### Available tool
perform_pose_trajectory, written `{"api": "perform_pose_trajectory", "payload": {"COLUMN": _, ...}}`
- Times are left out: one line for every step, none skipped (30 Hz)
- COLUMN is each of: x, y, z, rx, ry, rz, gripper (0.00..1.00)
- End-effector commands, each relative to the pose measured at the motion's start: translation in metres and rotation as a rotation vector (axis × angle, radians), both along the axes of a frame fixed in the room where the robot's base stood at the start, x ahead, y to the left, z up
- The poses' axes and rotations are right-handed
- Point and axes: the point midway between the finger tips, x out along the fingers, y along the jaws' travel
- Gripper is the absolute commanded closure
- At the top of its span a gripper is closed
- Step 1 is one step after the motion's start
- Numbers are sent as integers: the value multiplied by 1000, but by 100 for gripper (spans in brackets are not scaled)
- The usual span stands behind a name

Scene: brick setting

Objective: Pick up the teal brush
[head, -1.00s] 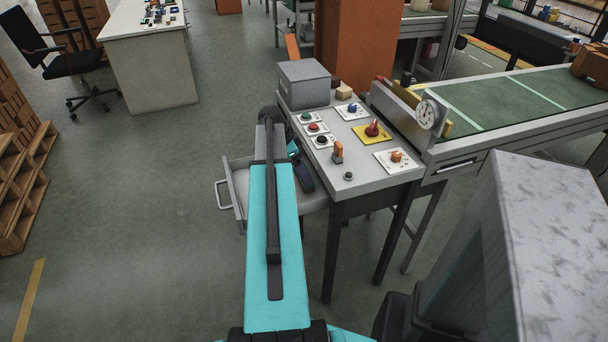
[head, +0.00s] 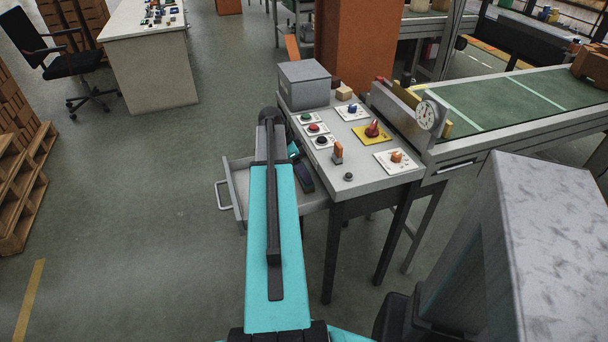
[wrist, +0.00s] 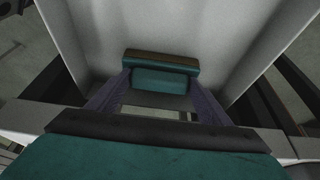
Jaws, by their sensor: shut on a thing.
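The teal brush (wrist: 160,80), a small block with a brown strip along its far side, shows in the wrist view inside the pale grey drawer (wrist: 230,45). My gripper (wrist: 161,82) reaches down into the drawer, with one finger at each side of the brush, and is shut on it. I cannot tell whether the brush touches the drawer floor. In the head view the open drawer (head: 239,196) sticks out from the left side of the grey control table (head: 375,185). My teal arm covers part of the drawer there, and I cannot make out the brush.
The table top holds a grey box (head: 303,85), several push buttons, a red knob (head: 372,129) and an orange switch (head: 338,152). A green conveyor (head: 530,98) with a dial gauge (head: 427,114) stands at right. Open floor lies left of the drawer; wooden pallets (head: 22,190) stand far left.

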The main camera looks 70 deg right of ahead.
Motion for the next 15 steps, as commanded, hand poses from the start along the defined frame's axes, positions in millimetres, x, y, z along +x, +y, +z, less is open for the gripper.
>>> {"api": "perform_pose_trajectory", "payload": {"x": 0, "y": 0, "z": 0, "rx": -1, "ry": -1, "rz": 0, "gripper": 53}}
{"api": "perform_pose_trajectory", "payload": {"x": 0, "y": 0, "z": 0, "rx": -1, "ry": -1, "rz": 0, "gripper": 53}}
{"api": "perform_pose_trajectory", "payload": {"x": 0, "y": 0, "z": 0, "rx": -1, "ry": -1, "rz": 0, "gripper": 53}}
{"api": "perform_pose_trajectory", "payload": {"x": 0, "y": 0, "z": 1, "rx": -1, "ry": -1, "rz": 0, "gripper": 53}}
{"api": "perform_pose_trajectory", "payload": {"x": 1, "y": 0, "z": 1, "rx": -1, "ry": -1, "rz": 0, "gripper": 53}}
{"api": "perform_pose_trajectory", "payload": {"x": 1, "y": 0, "z": 1, "rx": -1, "ry": -1, "rz": 0, "gripper": 53}}
{"api": "perform_pose_trajectory", "payload": {"x": 1, "y": 0, "z": 2, "rx": -1, "ry": -1, "rz": 0, "gripper": 53}}
{"api": "perform_pose_trajectory", "payload": {"x": 1, "y": 1, "z": 2, "rx": -1, "ry": 0, "rz": 0, "gripper": 53}}
{"api": "perform_pose_trajectory", "payload": {"x": 2, "y": 1, "z": 4, "rx": -1, "ry": 0, "rz": 0, "gripper": 53}}
{"api": "perform_pose_trajectory", "payload": {"x": 3, "y": 1, "z": 5, "rx": -2, "ry": 0, "rz": 1, "gripper": 53}}
{"api": "perform_pose_trajectory", "payload": {"x": 3, "y": 2, "z": 6, "rx": -2, "ry": 0, "rz": 2, "gripper": 53}}
{"api": "perform_pose_trajectory", "payload": {"x": 4, "y": 2, "z": 8, "rx": -2, "ry": 0, "rz": 2, "gripper": 53}}
{"api": "perform_pose_trajectory", "payload": {"x": 4, "y": 2, "z": 11, "rx": -2, "ry": 0, "rz": 1, "gripper": 53}}
{"api": "perform_pose_trajectory", "payload": {"x": 4, "y": 2, "z": 14, "rx": -2, "ry": 0, "rz": 1, "gripper": 53}}
{"api": "perform_pose_trajectory", "payload": {"x": 4, "y": 2, "z": 18, "rx": -2, "ry": 0, "rz": 1, "gripper": 53}}
